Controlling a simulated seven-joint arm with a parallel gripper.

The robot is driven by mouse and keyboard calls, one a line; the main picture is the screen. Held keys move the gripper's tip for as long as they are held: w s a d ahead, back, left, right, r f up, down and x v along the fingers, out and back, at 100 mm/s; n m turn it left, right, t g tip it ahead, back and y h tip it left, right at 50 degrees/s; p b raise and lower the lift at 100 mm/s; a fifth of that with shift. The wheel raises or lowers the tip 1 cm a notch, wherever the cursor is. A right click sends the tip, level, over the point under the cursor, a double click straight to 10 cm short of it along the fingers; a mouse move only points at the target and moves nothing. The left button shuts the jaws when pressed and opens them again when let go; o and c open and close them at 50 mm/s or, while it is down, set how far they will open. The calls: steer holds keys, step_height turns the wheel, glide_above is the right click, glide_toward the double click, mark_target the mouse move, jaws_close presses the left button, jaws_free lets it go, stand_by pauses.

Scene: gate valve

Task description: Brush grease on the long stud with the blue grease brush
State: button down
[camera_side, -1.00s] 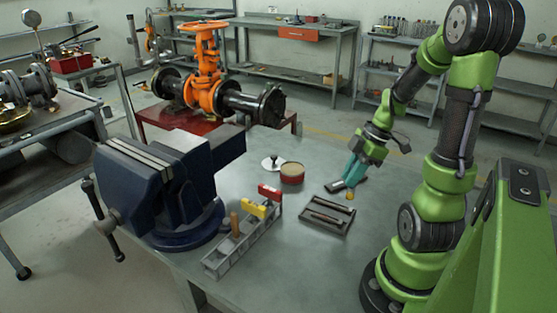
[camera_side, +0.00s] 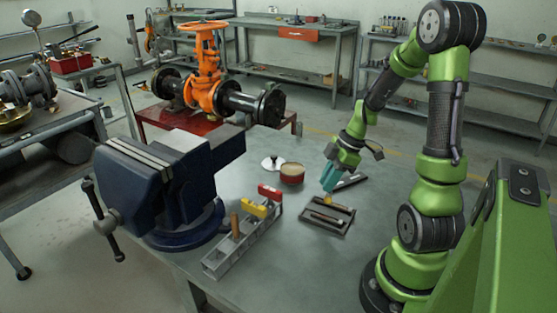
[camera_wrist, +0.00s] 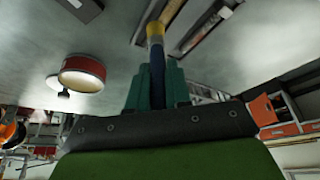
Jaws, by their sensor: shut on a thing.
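My gripper (camera_side: 328,184) is shut on the blue grease brush, whose dark blue handle (camera_wrist: 157,70) runs between the teal fingers in the wrist view. The brush's yellow end (camera_wrist: 154,31) points away from the fingers. In the side view its yellow tip (camera_side: 328,199) is at the far part of a dark tray (camera_side: 322,232). Dark rod-like studs lie in the tray, one nearer the front (camera_side: 325,218) and one behind (camera_side: 332,208). I cannot tell which is the long stud, nor whether the tip touches it. A red tin (camera_side: 291,175) with pale contents stands open to the left.
A pale lid (camera_side: 272,164) with a knob lies beside the tin. A grey rack (camera_side: 228,259) holds red, yellow and wooden-handled items. A blue vise (camera_side: 165,190) stands at the left. A dark flat thing (camera_side: 352,181) lies behind the tray.

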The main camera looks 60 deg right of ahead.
steer(key=shift+w+a, duration=0.1)
steer(key=shift+w, duration=2.05)
steer(key=shift+s+d, duration=0.2)
steer(key=shift+s, duration=4.8)
steer(key=shift+s+r, duration=0.15)
steer(key=shift+r, duration=0.05)
step_height(320, 180, up, 8)
steer(key=shift+f, duration=0.1)
